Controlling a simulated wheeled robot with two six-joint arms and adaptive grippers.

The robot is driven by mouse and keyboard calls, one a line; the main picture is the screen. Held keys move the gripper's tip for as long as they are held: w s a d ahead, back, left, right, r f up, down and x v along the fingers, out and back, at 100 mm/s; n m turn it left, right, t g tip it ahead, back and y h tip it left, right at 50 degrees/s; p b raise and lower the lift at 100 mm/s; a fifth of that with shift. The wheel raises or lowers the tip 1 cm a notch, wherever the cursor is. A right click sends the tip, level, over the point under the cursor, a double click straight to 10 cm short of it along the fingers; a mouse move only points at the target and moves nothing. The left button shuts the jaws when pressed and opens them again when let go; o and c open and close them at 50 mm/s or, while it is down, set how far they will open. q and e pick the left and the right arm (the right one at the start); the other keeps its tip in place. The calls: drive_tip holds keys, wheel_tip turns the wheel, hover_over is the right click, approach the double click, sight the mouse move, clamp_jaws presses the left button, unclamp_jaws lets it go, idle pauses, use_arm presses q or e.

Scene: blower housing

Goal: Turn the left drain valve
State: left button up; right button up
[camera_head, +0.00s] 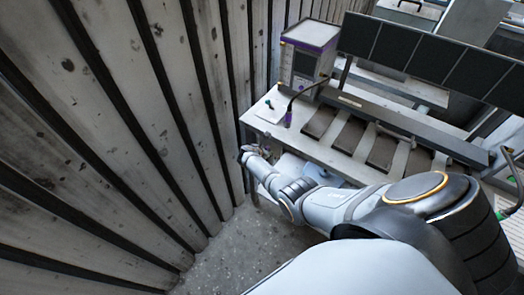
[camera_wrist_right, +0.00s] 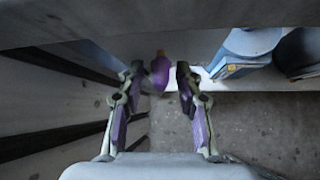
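My right gripper (camera_head: 248,156) reaches beside the left end of the bench, below its top, in the head view. In the right wrist view, the right gripper (camera_wrist_right: 157,76) is open, with purple pads on its two fingers. A small purple knob with an orange part (camera_wrist_right: 160,72), probably the drain valve, shows between the fingertips, nearer the left finger. I cannot tell whether a finger touches it or how deep it sits. I cannot pick the valve out in the head view. My left gripper is out of view.
The white bench top (camera_head: 262,113) carries a purple-trimmed box (camera_head: 308,50) and dark plates (camera_head: 352,134). A corrugated wall (camera_head: 130,120) stands close on the left. Blue containers (camera_wrist_right: 240,58) stand under the bench at right. Bare floor (camera_head: 235,250) lies below.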

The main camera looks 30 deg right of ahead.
drive_tip(key=v, duration=1.1)
drive_tip(key=shift+s+r, duration=0.15)
drive_tip(key=shift+s, duration=0.05)
drive_tip(key=s+a+f+m+g+y, duration=0.1)
drive_tip(key=s+f+m+y, duration=0.15)
drive_tip(key=s+f, duration=0.5)
drive_tip(key=s+a+f+m+y, duration=0.1)
drive_tip(key=s+a+f+m, duration=0.1)
drive_tip(key=s+f+m, duration=0.5)
drive_tip(key=s+a+f+n+g+y, duration=0.15)
drive_tip(key=s+f, duration=0.35)
drive_tip(key=f, duration=0.6)
drive_tip(key=s+f+m, duration=0.3)
drive_tip(key=s+m, duration=0.1)
drive_tip(key=s, duration=0.4)
drive_tip(key=s+d+f+m+y, duration=0.1)
drive_tip(key=s+f+m, duration=0.2)
drive_tip(key=s, duration=0.6)
drive_tip(key=s+d+f+m+g+y, duration=0.1)
drive_tip(key=s+f+m, duration=0.2)
drive_tip(key=s+m, duration=0.3)
drive_tip(key=s, duration=0.3)
drive_tip(key=shift+w+a, duration=0.1)
